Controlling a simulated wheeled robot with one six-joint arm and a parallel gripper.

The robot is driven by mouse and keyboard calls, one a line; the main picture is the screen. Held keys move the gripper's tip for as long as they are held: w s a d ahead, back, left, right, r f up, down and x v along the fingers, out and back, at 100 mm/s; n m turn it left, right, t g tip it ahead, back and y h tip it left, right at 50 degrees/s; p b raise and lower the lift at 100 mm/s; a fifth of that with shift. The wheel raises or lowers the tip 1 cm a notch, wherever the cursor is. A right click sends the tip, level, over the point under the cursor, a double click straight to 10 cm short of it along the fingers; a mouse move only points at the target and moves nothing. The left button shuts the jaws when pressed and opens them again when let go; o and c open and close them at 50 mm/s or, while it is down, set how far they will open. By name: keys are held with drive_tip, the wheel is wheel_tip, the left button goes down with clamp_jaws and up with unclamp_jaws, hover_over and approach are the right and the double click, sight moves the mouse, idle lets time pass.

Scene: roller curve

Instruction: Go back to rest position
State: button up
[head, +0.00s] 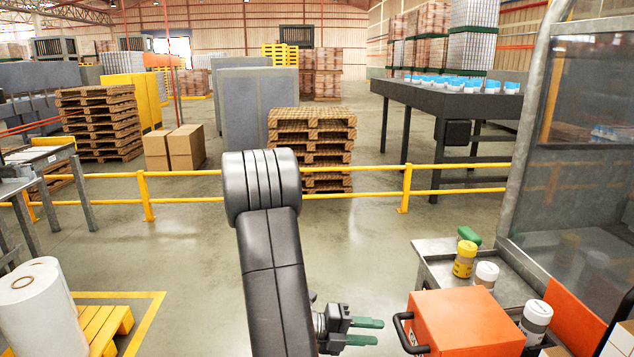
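My gripper (379,332) is at the bottom middle of the head view, at the end of my dark grey arm. Its two green fingers point right with a clear gap between them, and nothing shows in the gap. The gripper is left of an orange box (465,320) with a black side handle and appears apart from it. The wrist behind the gripper is partly hidden by my arm. My arm's elbow rises in the middle of the view.
A grey cart (432,268) at right bears a yellow container (464,260), two white-and-grey containers and a green item (469,235). A framed clear panel stands beyond it. A yellow railing (406,190) crosses ahead. A white roll (42,310) stands at lower left.

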sight(404, 331)
drive_tip(key=shift+p+x, duration=0.4)
drive_tip(key=shift+x, duration=3.75)
